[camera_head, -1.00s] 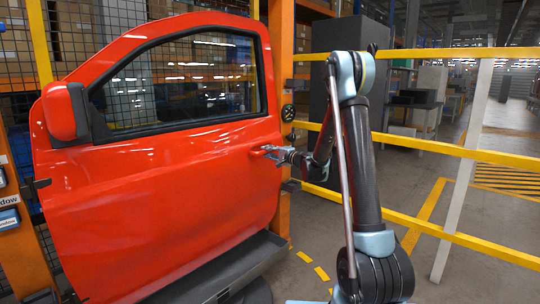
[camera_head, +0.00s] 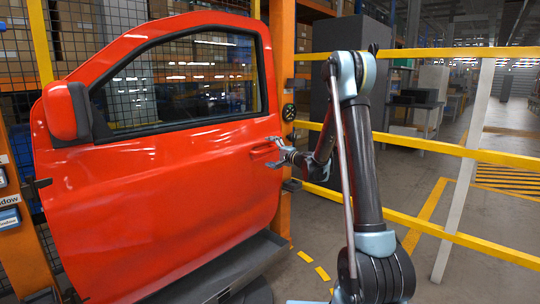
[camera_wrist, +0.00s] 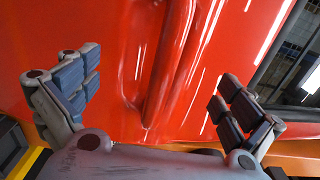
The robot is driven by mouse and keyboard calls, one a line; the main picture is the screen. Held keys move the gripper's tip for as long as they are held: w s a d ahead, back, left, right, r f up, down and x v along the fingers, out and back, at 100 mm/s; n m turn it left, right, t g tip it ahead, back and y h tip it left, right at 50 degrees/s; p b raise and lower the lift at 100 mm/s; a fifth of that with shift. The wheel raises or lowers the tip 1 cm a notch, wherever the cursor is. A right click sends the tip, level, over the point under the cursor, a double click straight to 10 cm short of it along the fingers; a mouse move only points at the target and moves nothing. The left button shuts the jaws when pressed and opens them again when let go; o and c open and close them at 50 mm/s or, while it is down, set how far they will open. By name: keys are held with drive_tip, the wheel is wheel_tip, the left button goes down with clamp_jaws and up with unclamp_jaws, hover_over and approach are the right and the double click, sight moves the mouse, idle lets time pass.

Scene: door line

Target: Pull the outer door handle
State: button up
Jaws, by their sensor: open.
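The red door (camera_head: 170,180) stands upright on the left in the head view, with its window and side mirror. Its outer handle (camera_head: 262,151) is a red bar near the right edge, below the window. In the wrist view the handle (camera_wrist: 172,75) runs up the middle of the picture. My gripper (camera_head: 277,155) is at the handle's right end in the head view. In the wrist view my gripper (camera_wrist: 155,100) is open, with one finger on each side of the handle and apart from it. Whether its palm touches the door is hidden.
A dark ledge (camera_head: 215,275) runs under the door. An orange post (camera_head: 281,100) stands close to the door's right edge. Yellow rails (camera_head: 430,147) cross behind my arm.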

drive_tip(key=v, duration=0.9)
idle(0.7)
drive_tip(key=shift+s, duration=0.1)
drive_tip(key=s+d+n+g+h, duration=0.2)
drive_tip(key=s+n+g, duration=0.1)
drive_tip(key=s, duration=0.7)
drive_tip(key=s+d+n+g+h, duration=0.2)
drive_tip(key=s+d+h, duration=0.1)
drive_tip(key=s, duration=0.8)
drive_tip(key=s+d+f+n+g+h, duration=0.1)
drive_tip(key=s+d+f+h, duration=0.2)
drive_tip(key=s+d, duration=0.3)
drive_tip(key=s+d+f+n+g+h, duration=0.1)
drive_tip(key=s+d+f+h, duration=0.2)
drive_tip(key=s, duration=0.9)
drive_tip(key=s+d+f+g+h, duration=0.1)
drive_tip(key=s+d+f+h, duration=0.2)
drive_tip(key=s+d+f, duration=0.3)
drive_tip(key=s+d, duration=0.3)
drive_tip(key=s, duration=0.1)
drive_tip(key=shift+d+n+g, duration=0.3)
drive_tip(key=shift+n+g, duration=0.1)
drive_tip(key=shift+s, duration=0.1)
drive_tip(key=shift+c, duration=0.2)
